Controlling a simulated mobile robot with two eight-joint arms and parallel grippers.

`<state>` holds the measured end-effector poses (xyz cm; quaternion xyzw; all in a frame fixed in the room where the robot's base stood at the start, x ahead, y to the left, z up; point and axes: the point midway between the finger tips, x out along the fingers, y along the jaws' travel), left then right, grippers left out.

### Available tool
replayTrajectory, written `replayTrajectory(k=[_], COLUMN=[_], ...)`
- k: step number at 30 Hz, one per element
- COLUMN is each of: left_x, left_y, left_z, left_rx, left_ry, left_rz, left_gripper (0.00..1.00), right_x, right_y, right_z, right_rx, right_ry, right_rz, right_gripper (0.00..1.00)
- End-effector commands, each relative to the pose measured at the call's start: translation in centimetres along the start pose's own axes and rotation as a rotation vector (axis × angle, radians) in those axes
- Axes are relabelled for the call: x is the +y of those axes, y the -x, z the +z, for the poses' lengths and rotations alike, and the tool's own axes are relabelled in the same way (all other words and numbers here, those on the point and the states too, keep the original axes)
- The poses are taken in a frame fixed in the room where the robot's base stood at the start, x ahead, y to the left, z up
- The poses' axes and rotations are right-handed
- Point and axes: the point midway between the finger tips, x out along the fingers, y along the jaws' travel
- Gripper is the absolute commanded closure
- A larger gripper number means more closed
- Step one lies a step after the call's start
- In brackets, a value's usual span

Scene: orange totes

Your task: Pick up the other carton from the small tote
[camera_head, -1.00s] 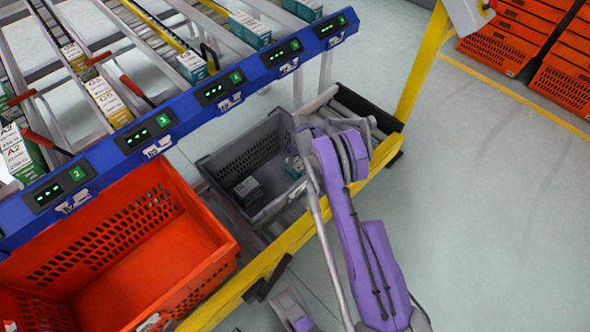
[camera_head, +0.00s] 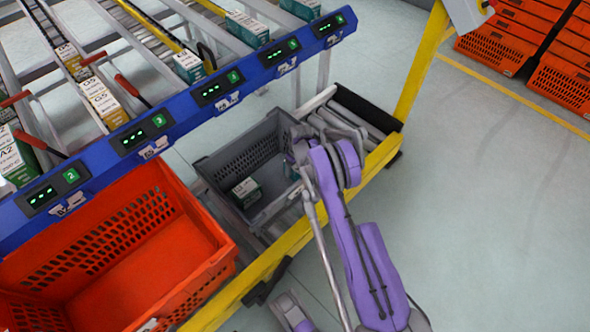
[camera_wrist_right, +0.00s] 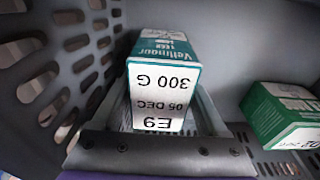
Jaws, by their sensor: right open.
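The small grey tote (camera_head: 215,172) stands on the yellow-edged frame. In the right wrist view a teal and white carton (camera_wrist_right: 160,80) marked "E9" and "300 G" stands between the fingers of my right gripper (camera_wrist_right: 160,98). The fingers are open, one on each side; I cannot tell if they touch it. In the head view this gripper (camera_head: 293,160) reaches into the tote's right part, and the wrist hides much there. A green carton (camera_wrist_right: 282,118) lies apart to the right; it also shows in the head view (camera_head: 246,191). My left gripper is not in view.
A large orange tote (camera_head: 190,225) stands left of the grey tote. A blue rail (camera_head: 180,118) with green displays and lanes of cartons runs behind. The grey tote's perforated wall (camera_wrist_right: 50,75) is close left of the fingers. Orange crates (camera_head: 500,45) are stacked far right.

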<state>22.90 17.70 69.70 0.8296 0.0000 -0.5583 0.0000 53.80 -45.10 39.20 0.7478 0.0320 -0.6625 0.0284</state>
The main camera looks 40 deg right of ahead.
Motion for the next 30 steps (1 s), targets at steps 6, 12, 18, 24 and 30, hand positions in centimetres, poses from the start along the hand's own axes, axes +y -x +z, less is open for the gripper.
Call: replayTrajectory(k=[6,12,18,24,30], left_x=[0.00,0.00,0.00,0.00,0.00], left_y=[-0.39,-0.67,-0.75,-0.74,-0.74], left_z=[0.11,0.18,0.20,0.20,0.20], left_rx=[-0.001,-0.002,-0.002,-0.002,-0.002], left_ry=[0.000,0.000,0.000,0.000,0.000], left_rz=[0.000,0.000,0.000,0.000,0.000], left_gripper=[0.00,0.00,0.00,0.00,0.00], right_x=[0.02,0.02,0.02,0.02,0.01], right_y=[-0.24,-0.41,-0.43,-0.42,-0.43], right_z=[0.03,0.05,0.06,0.05,0.05], right_rx=[0.000,0.000,0.000,0.000,0.000], right_ry=[0.000,0.000,0.000,0.000,0.000], right_rz=[0.000,0.000,0.000,0.000,0.000], right_gripper=[0.24,0.24,0.24,0.31,0.67])
